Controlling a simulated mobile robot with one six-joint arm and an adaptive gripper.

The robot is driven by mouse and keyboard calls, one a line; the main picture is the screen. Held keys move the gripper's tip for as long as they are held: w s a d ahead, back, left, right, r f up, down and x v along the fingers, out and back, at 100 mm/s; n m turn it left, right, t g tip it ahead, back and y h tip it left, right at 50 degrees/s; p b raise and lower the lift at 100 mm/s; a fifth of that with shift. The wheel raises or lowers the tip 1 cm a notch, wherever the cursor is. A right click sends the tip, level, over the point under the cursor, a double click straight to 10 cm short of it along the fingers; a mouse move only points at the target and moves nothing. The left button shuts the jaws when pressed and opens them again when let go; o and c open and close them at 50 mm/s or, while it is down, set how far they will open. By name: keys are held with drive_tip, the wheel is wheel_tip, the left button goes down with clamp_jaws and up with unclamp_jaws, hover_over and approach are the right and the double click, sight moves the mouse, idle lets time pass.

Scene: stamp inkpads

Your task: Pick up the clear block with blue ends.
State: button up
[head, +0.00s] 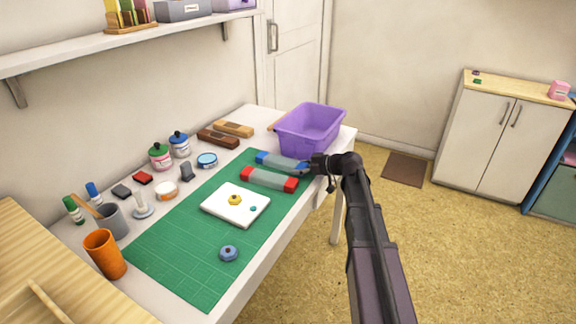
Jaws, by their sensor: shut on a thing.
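The clear block with blue ends (281,162) lies lengthwise near the far right end of the green cutting mat (180,245). Its left blue end and greyish clear middle show; its right end is partly hidden by my gripper. My gripper (307,168) reaches in from the right and is shut on the block at its right end. I cannot tell whether the block is touching the mat or slightly above it. A similar clear block with red ends (269,180) lies just in front of it, close to my gripper.
A purple bin (310,128) stands right behind the blue-ended block. A white tile (222,211) with a yellow knob lies on the mat, with a blue knob (228,253) nearer. Jars, ink pads and cups line the wall side. The mat's near left part is clear.

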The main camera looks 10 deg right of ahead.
drive_tip(key=shift+r, duration=0.2)
wheel_tip(320, 180, up, 3)
drive_tip(key=p, duration=0.3)
drive_tip(key=s+r+p, duration=0.1)
drive_tip(key=s+p, duration=0.1)
drive_tip(key=s, duration=1.4)
drive_tip(key=shift+a+r, duration=0.15)
drive_tip(key=shift+r, duration=0.1)
